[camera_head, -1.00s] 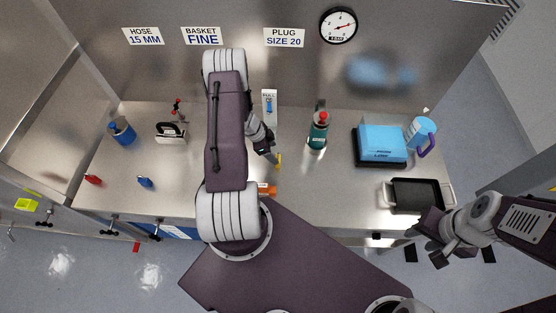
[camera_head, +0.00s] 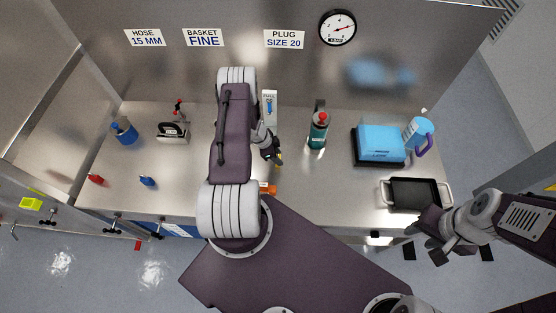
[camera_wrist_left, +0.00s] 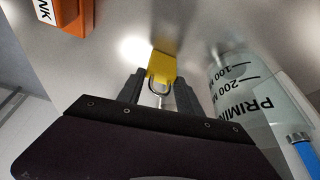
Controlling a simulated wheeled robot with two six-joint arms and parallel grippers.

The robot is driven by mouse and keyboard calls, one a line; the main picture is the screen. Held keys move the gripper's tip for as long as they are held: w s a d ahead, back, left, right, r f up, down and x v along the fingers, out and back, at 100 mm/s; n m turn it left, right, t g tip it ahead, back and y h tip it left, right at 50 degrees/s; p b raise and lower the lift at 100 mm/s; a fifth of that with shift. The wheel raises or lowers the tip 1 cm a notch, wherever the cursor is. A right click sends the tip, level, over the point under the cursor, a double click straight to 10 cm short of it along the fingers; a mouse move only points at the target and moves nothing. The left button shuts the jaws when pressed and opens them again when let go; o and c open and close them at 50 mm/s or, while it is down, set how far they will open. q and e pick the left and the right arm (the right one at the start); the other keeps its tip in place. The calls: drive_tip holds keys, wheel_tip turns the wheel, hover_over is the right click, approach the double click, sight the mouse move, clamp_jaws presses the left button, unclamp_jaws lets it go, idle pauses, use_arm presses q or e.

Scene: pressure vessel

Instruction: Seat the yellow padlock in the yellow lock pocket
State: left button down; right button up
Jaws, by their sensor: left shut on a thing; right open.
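The yellow padlock (camera_wrist_left: 163,68) is between the fingers of my left gripper (camera_wrist_left: 160,92) in the wrist view. The fingers are shut on its metal shackle, and the yellow body points away from the wrist. In the head view my left gripper (camera_head: 275,158) is over the middle of the steel bench, with a little of the padlock (camera_head: 280,161) showing at its tip. I cannot tell if the padlock touches the bench. My right gripper (camera_head: 432,245) is open and empty off the bench's front right. A yellow-green block (camera_head: 31,203) is at the far left; I cannot tell if it is the pocket.
An orange block (camera_wrist_left: 64,14) and a clear marked cylinder (camera_wrist_left: 245,90) flank the padlock in the wrist view. A green bottle (camera_head: 318,130), blue box (camera_head: 380,139) and black tray (camera_head: 415,194) stand to the right. Red (camera_head: 96,180) and blue (camera_head: 147,181) small items lie left.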

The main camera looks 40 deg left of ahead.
use_arm(q)
drive_tip(key=shift+r, duration=0.1)
drive_tip(key=shift+w+r, duration=0.1)
drive_tip(key=shift+r, duration=0.2)
wheel_tip(320, 180, up, 27)
drive_tip(key=p, duration=0.1)
drive_tip(key=shift+r, duration=0.15)
